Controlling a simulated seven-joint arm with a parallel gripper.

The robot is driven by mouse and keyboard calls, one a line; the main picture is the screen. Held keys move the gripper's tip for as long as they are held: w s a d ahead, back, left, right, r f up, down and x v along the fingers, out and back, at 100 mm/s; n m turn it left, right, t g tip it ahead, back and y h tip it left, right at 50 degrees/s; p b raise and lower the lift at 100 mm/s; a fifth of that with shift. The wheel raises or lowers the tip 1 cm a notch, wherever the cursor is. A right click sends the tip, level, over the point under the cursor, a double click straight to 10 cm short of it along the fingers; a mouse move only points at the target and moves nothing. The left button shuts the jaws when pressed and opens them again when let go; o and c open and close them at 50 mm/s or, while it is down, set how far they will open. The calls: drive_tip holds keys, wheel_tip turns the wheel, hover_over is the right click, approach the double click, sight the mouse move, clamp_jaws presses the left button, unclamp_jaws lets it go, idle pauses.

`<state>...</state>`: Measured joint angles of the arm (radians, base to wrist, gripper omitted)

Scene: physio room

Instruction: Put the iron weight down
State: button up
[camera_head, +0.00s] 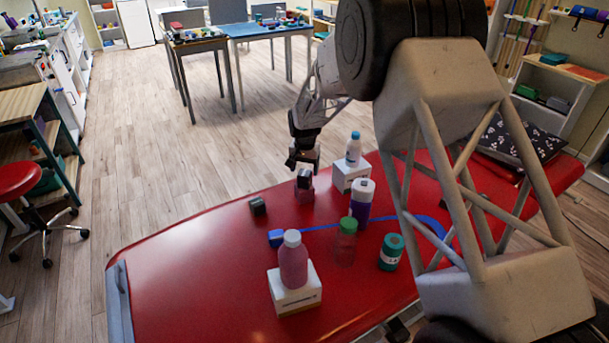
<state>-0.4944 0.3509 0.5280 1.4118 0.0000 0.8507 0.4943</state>
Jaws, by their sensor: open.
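A small dark grey block (304,178), which looks like the iron weight, sits on a dull pink block (305,194) near the far edge of the red padded table. A similar dark block (258,206) lies on the table to its left; I cannot tell for certain which one is the iron weight. My gripper (304,164) is open, pointing down just above the stacked dark block. Whether its fingers touch that block is too small to tell.
Right of the stack, a white bottle stands on a white box (349,176), beside a purple bottle (361,203). A pink bottle (292,261) on another white box, a green-capped bottle (346,243) and a teal jar (391,252) stand nearer. The red table (190,270) is clear at left.

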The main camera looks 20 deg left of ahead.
sight(306, 173)
wheel_tip(306, 173, up, 8)
idle(0.4)
idle(0.6)
drive_tip(key=s+d+r+t, duration=0.1)
drive_tip(key=s+d+r, duration=0.9)
drive_tip(key=d, duration=0.4)
drive_tip(key=s+d+r, duration=0.9)
drive_tip(key=d+r, duration=0.1)
drive_tip(key=d, duration=0.4)
drive_tip(key=s+d, duration=0.5)
drive_tip(key=s, duration=0.5)
drive_tip(key=s+d+t, duration=0.1)
drive_tip(key=s+d, duration=0.4)
drive_tip(key=s, duration=0.6)
drive_tip(key=s+d, duration=0.5)
drive_tip(key=s, duration=0.5)
drive_tip(key=shift+s+d+f+t, duration=0.25)
drive_tip(key=shift+f+t, duration=0.05)
drive_tip(key=shift+f, duration=0.1)
